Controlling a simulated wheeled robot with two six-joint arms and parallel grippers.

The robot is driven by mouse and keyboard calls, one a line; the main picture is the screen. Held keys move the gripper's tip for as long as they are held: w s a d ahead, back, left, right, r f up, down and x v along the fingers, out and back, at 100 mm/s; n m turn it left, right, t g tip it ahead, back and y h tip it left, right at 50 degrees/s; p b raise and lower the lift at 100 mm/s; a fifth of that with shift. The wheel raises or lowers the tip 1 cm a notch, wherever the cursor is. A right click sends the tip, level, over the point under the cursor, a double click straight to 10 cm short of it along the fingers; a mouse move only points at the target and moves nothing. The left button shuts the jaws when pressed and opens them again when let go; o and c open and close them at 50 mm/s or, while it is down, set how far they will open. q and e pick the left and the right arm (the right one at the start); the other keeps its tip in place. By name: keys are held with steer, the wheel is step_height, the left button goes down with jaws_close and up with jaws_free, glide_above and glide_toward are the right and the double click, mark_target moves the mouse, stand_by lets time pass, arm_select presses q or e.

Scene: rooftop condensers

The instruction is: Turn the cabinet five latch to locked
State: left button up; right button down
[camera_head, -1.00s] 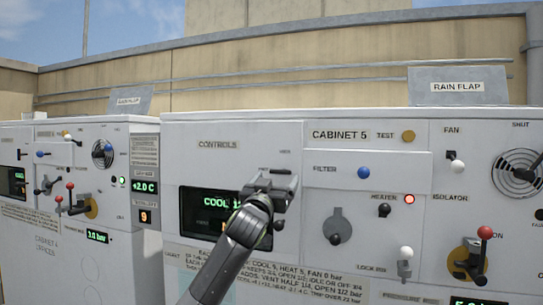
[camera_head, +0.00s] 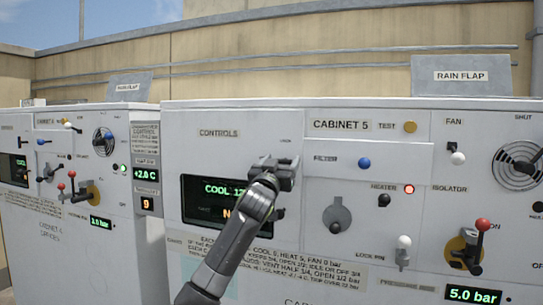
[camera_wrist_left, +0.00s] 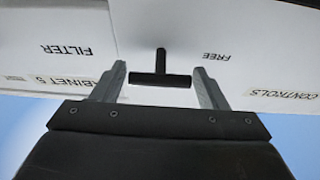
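My left gripper (camera_head: 277,172) is up at the front of cabinet five (camera_head: 340,125), between the controls panel and the filter panel. In the left wrist view, which is upside down, a black T-shaped latch handle (camera_wrist_left: 160,79) lies between the two fingers of my left gripper (camera_wrist_left: 160,72). The fingers are open, with a small gap showing at each end of the handle's bar. The label FREE (camera_wrist_left: 217,57) stands beside the handle's stem. In the head view my gripper hides the latch. My right gripper is not in view.
A blue knob (camera_head: 364,162), a grey rotary handle (camera_head: 337,216) and a red-tipped lever (camera_head: 482,225) are to the right. Cabinet four (camera_head: 60,215) stands at left.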

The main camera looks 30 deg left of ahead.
arm_select(q)
steer(key=shift+c, duration=0.9)
steer(key=shift+d+f+n+b, duration=0.1)
steer(key=shift+f+n+b, duration=0.1)
steer(key=shift+n+b, duration=0.45)
steer(key=n+g+y+b, duration=0.1)
steer(key=n+b, duration=0.2)
steer(key=b, duration=0.1)
steer(key=n+g+y+b, duration=0.1)
steer(key=n+y+b, duration=0.1)
steer(key=n+b, duration=0.2)
steer(key=n+g+y+b, duration=0.1)
steer(key=n+y+b, duration=0.1)
steer(key=n+b, duration=0.1)
steer(key=shift+n+b, duration=0.4)
steer(key=shift+n, duration=0.15)
steer(key=shift+n+g+y+b, duration=0.3)
steer(key=shift+n+g+b, duration=0.3)
steer(key=shift+n, duration=0.5)
steer(key=n+g+b, duration=0.1)
steer(key=n, duration=0.2)
steer(key=shift+r, duration=0.1)
steer(key=shift+n+g+b, duration=0.5)
steer(key=shift+n+g, duration=0.5)
steer(key=shift+n, duration=1.4)
